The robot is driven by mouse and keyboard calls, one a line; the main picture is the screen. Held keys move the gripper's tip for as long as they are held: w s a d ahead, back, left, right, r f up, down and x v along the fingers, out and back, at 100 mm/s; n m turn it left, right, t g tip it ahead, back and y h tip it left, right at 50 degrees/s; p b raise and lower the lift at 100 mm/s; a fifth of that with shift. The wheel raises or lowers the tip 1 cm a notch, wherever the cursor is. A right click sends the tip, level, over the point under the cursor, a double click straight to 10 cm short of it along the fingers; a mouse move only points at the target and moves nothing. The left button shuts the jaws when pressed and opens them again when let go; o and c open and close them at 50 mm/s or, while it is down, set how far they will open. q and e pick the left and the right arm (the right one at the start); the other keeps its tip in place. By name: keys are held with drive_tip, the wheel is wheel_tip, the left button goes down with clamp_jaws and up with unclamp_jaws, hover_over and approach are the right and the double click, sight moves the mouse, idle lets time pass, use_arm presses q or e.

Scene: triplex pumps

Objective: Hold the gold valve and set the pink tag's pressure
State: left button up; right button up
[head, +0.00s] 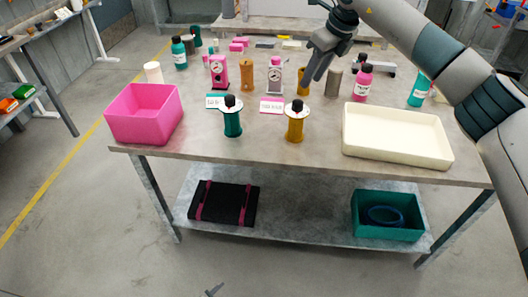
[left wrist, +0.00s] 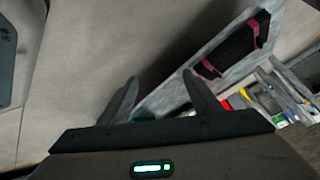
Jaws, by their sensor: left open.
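The gold valve (head: 295,125), with a white dial and black knob on top, stands upright near the table's middle front. A similar teal valve (head: 232,121) stands left of it. The pink tag (head: 272,106) lies behind and left of the gold valve; its writing is too small to read. A white gauge unit (head: 275,76) and a pink one (head: 219,71) stand farther back. My right gripper (head: 309,82) points down beside a gold cylinder (head: 303,87), behind the gold valve; its finger gap is unclear. My left gripper (left wrist: 162,88) is open and empty, away from the tabletop.
A pink bin (head: 143,114) stands at the table's left and a cream tray (head: 398,135) at its right. A teal tag (head: 214,101), an orange cylinder (head: 247,75) and several bottles stand around. The lower shelf (head: 300,215) holds a black case and a teal bin.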

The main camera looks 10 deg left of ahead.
use_arm(q)
drive_tip(key=w+d+r+m+t, duration=0.1)
drive_tip(key=w+r+m+t, duration=0.1)
drive_tip(key=w+r+m, duration=0.65)
drive_tip(key=m+t+h, duration=0.5)
drive_tip(key=m+h, duration=0.1)
drive_tip(key=m, duration=1.7)
approach(291, 127)
drive_tip(key=s+a+f, duration=0.3)
drive_tip(key=s+f, duration=0.4)
drive_tip(key=s, duration=0.1)
drive_tip(key=w+r+m, duration=0.2)
drive_tip(key=w+r, duration=0.1)
drive_tip(key=r, duration=0.3)
drive_tip(key=shift+d+t+h, duration=0.2)
drive_tip(key=shift+t+h, duration=0.1)
drive_tip(key=shift+t, duration=0.1)
drive_tip(key=shift+w, duration=0.1)
drive_tip(key=x, duration=1.7)
drive_tip(key=shift+d+r, duration=0.1)
drive_tip(key=shift+d, duration=0.05)
